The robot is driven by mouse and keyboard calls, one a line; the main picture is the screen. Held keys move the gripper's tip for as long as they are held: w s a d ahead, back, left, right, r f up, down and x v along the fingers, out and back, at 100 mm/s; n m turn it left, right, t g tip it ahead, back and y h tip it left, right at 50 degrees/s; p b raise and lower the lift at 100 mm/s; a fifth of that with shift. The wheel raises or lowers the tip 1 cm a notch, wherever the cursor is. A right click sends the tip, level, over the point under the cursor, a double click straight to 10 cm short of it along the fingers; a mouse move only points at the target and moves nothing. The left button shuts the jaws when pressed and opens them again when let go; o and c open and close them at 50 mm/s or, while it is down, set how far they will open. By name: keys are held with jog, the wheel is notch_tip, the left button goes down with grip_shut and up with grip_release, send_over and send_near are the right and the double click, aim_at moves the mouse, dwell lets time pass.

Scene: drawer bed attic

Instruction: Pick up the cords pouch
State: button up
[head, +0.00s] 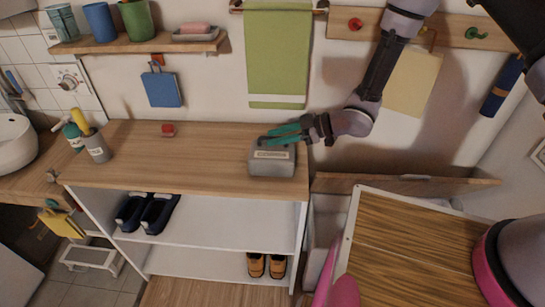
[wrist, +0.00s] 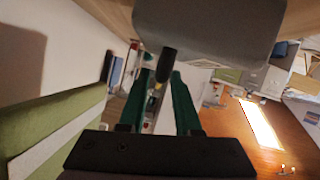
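The grey cords pouch (head: 271,162), with a pale lettered label on its front, stands on the right end of the wooden shelf top. In the wrist view the grey pouch (wrist: 215,25) fills the upper middle, just beyond the fingertips. My gripper (head: 272,136) reaches in from the right, its two teal fingers at the top of the pouch. The fingers are apart in the wrist view (wrist: 161,72). A short dark piece (wrist: 168,64) shows between the fingertips; I cannot tell whether it belongs to the pouch or whether the fingers touch it.
A green towel (head: 277,55) hangs on the wall behind. Dark shoes (head: 158,212) and brown shoes (head: 266,265) sit on lower shelves. The shelf top's middle is clear.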

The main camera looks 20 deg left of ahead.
jog(key=shift+x, duration=1.4)
grip_shut()
